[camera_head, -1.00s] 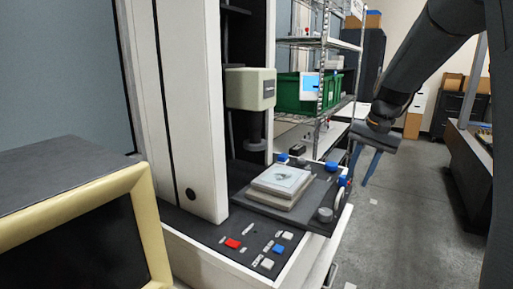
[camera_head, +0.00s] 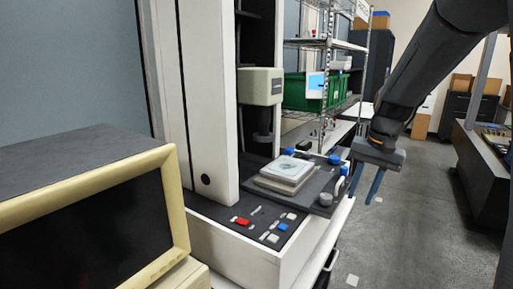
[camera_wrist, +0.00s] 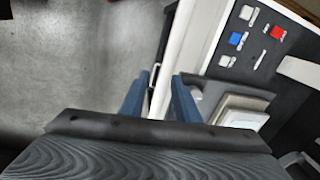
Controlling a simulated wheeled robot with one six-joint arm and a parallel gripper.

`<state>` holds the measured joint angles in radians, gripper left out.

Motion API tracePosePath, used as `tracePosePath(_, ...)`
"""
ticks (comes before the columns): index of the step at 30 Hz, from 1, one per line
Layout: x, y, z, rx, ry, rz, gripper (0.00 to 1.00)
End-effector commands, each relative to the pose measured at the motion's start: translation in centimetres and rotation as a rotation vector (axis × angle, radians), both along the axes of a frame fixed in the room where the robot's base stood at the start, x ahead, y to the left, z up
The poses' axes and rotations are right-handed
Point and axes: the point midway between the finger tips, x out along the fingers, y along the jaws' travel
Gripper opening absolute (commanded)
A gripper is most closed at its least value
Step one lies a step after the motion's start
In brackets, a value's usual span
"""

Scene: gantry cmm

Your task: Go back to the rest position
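My gripper (camera_head: 363,198) hangs from my dark arm at the right of the head view, with its two blue fingers pointing down. The fingers are apart with nothing between them, and the wrist view also shows them apart (camera_wrist: 160,76). In the head view the gripper appears just right of the machine's dark stage (camera_head: 322,198). A pale square stacked block (camera_head: 286,172) lies on that stage. The block shows too in the wrist view (camera_wrist: 240,112), right of the fingers. No contact between gripper and machine is visible.
The white measuring machine (camera_head: 208,100) has a front panel with red (camera_head: 241,222) and blue (camera_head: 283,227) buttons. A cream-framed monitor (camera_head: 110,220) stands front left. A wire shelf with a green bin (camera_head: 298,92) is behind. Open grey floor (camera_head: 410,230) lies to the right, before a dark bench (camera_head: 480,165).

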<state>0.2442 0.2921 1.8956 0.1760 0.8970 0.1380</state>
Motion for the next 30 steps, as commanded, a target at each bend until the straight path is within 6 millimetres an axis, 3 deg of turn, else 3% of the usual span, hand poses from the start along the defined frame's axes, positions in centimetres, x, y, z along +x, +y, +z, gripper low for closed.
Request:
tracePosePath(8,-6.3,4.3,-3.7,-0.063,0.001,0.155,0.29)
tracePosePath(15,-15.7,8.4,-8.2,-0.134,-0.014,0.376,0.29)
tracePosePath(18,-18.4,9.2,-9.4,-0.150,-0.020,0.439,0.29)
tracePosePath(23,-20.3,9.9,-10.1,-0.160,-0.026,0.484,0.29)
tracePosePath(30,-20.3,9.9,-10.2,-0.161,-0.026,0.485,0.29)
